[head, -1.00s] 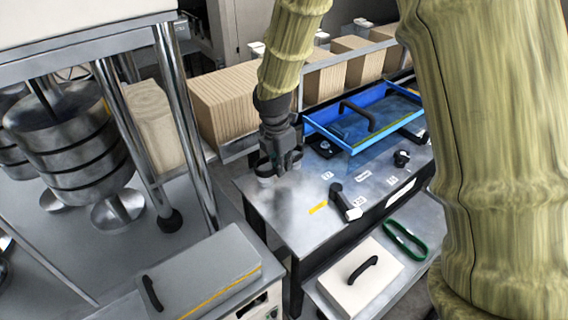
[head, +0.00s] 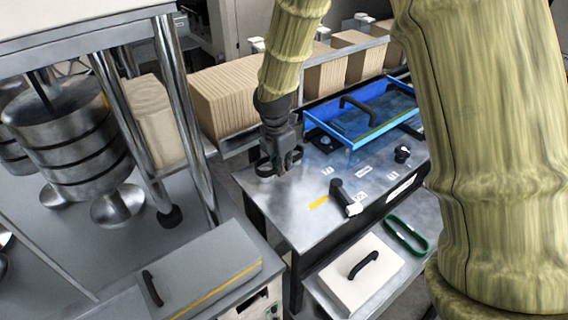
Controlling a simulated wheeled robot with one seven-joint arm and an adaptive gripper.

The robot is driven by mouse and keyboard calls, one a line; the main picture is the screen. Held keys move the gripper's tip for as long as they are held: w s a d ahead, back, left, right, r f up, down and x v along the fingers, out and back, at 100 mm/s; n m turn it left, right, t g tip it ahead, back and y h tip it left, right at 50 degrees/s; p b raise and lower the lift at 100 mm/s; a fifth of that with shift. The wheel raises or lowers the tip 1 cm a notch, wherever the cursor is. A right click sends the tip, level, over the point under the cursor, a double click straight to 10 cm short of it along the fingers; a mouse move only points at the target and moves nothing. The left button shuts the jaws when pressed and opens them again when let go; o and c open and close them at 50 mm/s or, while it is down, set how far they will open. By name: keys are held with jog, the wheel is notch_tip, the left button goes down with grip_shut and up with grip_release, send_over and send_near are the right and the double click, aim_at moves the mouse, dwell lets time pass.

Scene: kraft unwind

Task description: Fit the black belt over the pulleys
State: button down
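My gripper (head: 281,168) points down over the left end of the grey metal bench (head: 290,215). Dark finger parts show at its left and right, but whether they are open or shut on something is too small to tell. No black belt can be made out for sure; a dark curved shape at the gripper's left side could be a finger or a loop. A black round knob or pulley (head: 402,154) stands on the bench at the right. A black lever-like part with a pale end (head: 346,198) stands near the front edge. A green belt (head: 406,235) lies on the lower shelf.
A blue-framed tray or cover (head: 318,121) with a black handle sits at the bench's back. A white box (head: 345,285) with a handle is on the lower shelf. A grey box (head: 215,262) is at the front left. Metal posts (head: 186,125) stand left of my gripper.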

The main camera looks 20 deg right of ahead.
jog(key=shift+s+f+p, duration=0.1)
jog(key=shift+f+p, duration=0.45)
jog(key=shift+f, duration=0.2)
dwell(1.8)
jog(key=shift+s+f, duration=0.25)
jog(key=shift+f, duration=0.05)
dwell(0.3)
jog(key=shift+p, duration=0.45)
jog(key=shift+w+r+p, duration=0.25)
jog(key=shift+r+p, duration=0.2)
jog(key=shift+p, duration=0.05)
dwell(1.1)
jog(key=shift+f, duration=0.2)
